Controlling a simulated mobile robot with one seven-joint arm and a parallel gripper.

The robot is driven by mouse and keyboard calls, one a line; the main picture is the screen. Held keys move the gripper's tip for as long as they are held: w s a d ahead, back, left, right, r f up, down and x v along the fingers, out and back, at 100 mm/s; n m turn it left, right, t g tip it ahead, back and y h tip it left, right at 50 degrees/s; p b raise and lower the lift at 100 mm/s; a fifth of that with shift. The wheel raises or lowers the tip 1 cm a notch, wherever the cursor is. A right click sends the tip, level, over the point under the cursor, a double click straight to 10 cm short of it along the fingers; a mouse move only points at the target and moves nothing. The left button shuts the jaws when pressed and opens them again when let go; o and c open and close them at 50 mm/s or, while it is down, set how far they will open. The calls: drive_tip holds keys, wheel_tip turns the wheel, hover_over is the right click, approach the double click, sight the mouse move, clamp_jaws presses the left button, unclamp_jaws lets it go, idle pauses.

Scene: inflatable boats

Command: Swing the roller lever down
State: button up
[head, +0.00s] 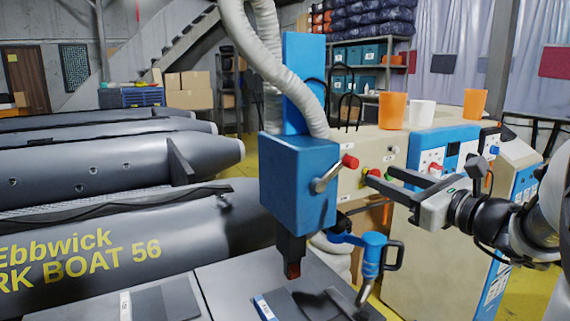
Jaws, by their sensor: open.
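The roller lever (331,175) is a short metal rod with a red knob on the side of a blue machine head (299,183). It slants upward to the right, knob end raised. My gripper (379,178) is to the right of the lever, with its two dark fingers pointing left toward the red knob. The fingers are apart with nothing held between them. A gap shows between the fingertips and the knob in the picture; the depth between them is hard to judge.
A dark nozzle (291,257) hangs under the head above a grey worktable (222,283). A blue fitting with a black handle (392,256) stands below my gripper. Behind are a beige control cabinet (364,150) with cups on top and grey inflatable boats (90,225) at left.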

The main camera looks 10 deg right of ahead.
sight(356, 165)
drive_tip(key=x, duration=0.9)
drive_tip(key=shift+w+a, duration=0.1)
drive_tip(key=shift+w, duration=0.1)
clamp_jaws()
